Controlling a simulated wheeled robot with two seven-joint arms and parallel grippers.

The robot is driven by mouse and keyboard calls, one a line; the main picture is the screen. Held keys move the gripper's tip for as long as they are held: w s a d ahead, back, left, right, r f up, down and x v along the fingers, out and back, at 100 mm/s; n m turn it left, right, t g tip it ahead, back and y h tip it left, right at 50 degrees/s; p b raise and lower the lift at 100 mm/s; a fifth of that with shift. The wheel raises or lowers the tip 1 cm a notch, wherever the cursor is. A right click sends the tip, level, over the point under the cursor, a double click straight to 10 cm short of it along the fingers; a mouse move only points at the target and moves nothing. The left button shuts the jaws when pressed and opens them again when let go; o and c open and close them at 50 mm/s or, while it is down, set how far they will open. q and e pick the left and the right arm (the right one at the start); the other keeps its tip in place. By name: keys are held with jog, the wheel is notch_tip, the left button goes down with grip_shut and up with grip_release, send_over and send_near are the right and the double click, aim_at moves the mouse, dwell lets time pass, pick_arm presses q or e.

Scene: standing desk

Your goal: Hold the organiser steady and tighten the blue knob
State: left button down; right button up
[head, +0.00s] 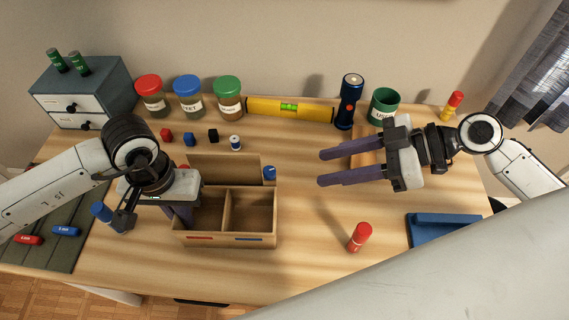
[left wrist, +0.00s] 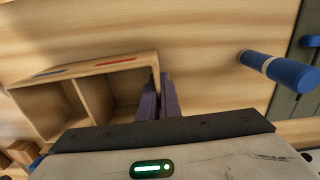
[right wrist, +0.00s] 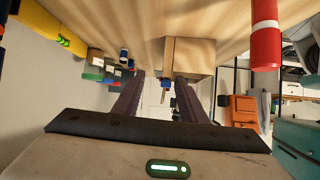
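The wooden organiser (head: 249,241) stands on the desk with two open compartments and a raised back panel. The blue knob (head: 269,173) sits at its back right corner. In the right wrist view the organiser (right wrist: 195,55) and the blue knob (right wrist: 166,86) lie beyond my right fingertips. My left gripper (head: 184,218) is at the organiser's left wall; the left wrist view shows its close-set fingers (left wrist: 158,85) straddling that wall. My right gripper (head: 320,168) is open and empty, to the right of the knob with a clear gap. A red knob (head: 183,168) is partly hidden behind my left gripper.
A red marker (head: 360,237) stands right of the organiser, near a blue tray (head: 440,228). A blue marker (head: 101,212) stands left of it. Jars, a yellow level (head: 290,108), a flashlight (head: 349,100) and a green cup (head: 384,105) line the back.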

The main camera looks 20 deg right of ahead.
aim_at(272, 170)
notch_tip(272, 170, up, 4)
jog(key=d+n+g+y, duration=0.1)
jog(key=n+g+y, duration=0.1)
jog(key=n, duration=0.1)
jog(key=x, duration=1.1)
jog(key=shift+w+a+r, duration=0.15)
jog(key=shift+w+a, duration=0.2)
grip_shut()
